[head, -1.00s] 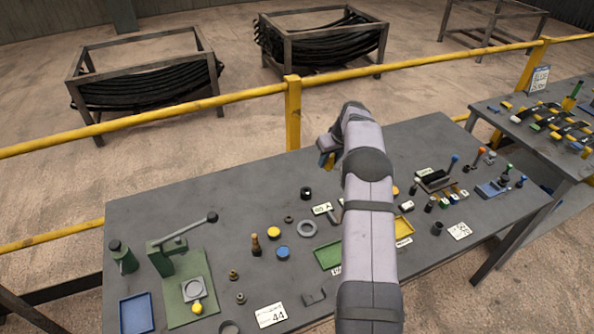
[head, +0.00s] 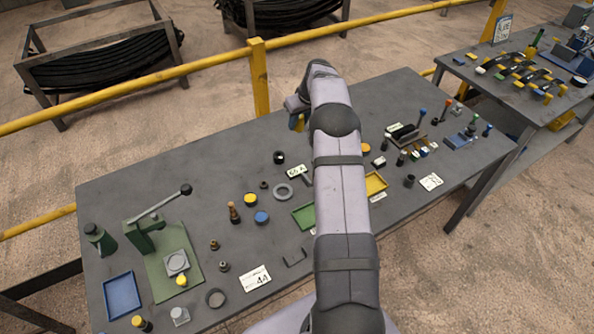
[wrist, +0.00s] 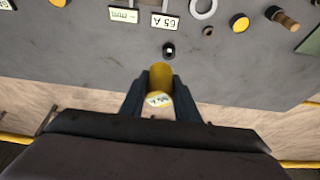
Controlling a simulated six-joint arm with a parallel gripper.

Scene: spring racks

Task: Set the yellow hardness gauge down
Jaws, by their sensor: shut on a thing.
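The yellow hardness gauge (wrist: 160,76) is between the fingers of my gripper (wrist: 160,84) in the wrist view. It has a yellow body and a pale round dial face with dark marks. My gripper is shut on it, close to the far edge of the grey table (head: 120,205). In the head view my gripper (head: 296,122) is partly hidden behind my own arm, and only a small bit of yellow shows there. I cannot tell whether the gauge touches the table.
A small black ring-like block (wrist: 169,50) stands just beyond the gauge in the wrist view, near a "65 A" label (wrist: 165,22). A grey ring (head: 283,192), a green tray (head: 304,216) and a green press (head: 147,240) are on the table. A yellow rail (head: 259,77) runs behind.

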